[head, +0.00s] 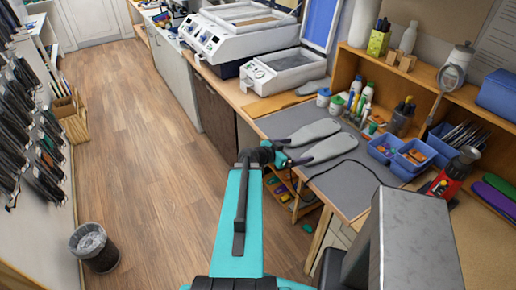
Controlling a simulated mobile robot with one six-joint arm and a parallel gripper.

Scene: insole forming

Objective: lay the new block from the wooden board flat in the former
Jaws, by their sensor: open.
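Two long grey insole-shaped pieces lie on the grey mat (352,188) of the bench: one farther back (315,131) and one nearer (332,147). A large white machine (228,40) with a raised frame and a smaller white unit (284,70) stand on the bench beyond; I cannot tell which is the former. My gripper (291,161) is open at the mat's left edge, close to the nearer grey piece; its fingertips are small and partly hidden. I see nothing held.
Blue bins (411,155), small bottles (357,94) and a red-and-grey tool (455,175) crowd the bench's right side. A dark cable crosses the mat. A waste bin (94,248) stands on the open wooden floor at left.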

